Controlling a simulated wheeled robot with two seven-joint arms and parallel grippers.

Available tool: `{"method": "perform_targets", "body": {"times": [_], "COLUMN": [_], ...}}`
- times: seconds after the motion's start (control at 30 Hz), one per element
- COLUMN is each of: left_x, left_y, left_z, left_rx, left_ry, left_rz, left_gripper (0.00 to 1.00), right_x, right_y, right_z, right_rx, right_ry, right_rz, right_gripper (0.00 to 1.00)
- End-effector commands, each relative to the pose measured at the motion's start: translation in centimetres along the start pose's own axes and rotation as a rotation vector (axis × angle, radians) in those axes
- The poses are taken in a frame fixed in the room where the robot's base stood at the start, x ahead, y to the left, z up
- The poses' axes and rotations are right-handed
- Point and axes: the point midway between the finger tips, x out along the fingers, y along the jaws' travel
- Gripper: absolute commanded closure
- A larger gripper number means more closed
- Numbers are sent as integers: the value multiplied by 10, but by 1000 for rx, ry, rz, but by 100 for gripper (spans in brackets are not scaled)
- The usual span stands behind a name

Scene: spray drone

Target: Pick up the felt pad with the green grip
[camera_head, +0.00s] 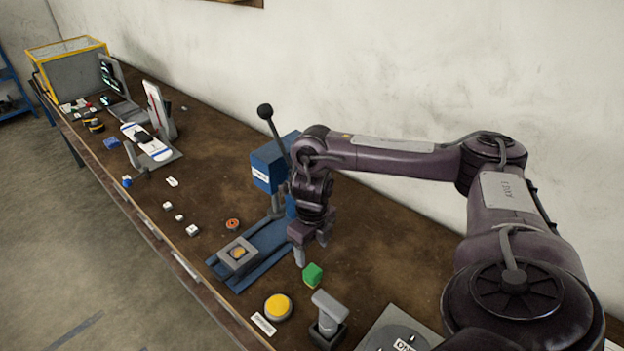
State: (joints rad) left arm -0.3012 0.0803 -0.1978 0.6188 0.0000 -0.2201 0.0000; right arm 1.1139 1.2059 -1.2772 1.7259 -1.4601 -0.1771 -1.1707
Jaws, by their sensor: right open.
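A small green block (313,275) with a thin yellowish strip along its lower edge sits on the brown workbench (400,260); it looks like the felt pad with the green grip. My right gripper (311,249) points down just behind and above it, with its fingers apart and nothing seen between them. The green block stands clear of the fingers in the picture; the exact height gap cannot be told. My left gripper is not in view.
A blue lever press (268,168) stands just left of my right gripper, its blue base (262,250) holding a grey block. A yellow round button (278,307), a grey T-handled tool (329,312) and a grey plate (385,340) lie near the front. The wall bounds the back.

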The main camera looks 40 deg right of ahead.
Motion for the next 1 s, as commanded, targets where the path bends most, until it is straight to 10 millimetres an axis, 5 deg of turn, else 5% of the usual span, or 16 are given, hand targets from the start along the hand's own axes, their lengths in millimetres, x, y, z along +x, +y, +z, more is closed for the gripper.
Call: {"method": "perform_targets", "body": {"times": [0.1,0.5,1.0], "left_x": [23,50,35], "left_y": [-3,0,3], "left_z": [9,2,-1], "left_rx": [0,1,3], "left_ry": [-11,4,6], "left_rz": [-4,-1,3], "left_gripper": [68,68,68], "right_x": [23,60,111], "right_y": [0,0,-1], "right_z": [0,0,3], "right_rx": [0,2,1], "right_ry": [0,2,1], "right_rz": [0,1,-1], "right_gripper": [38,38,38]}}
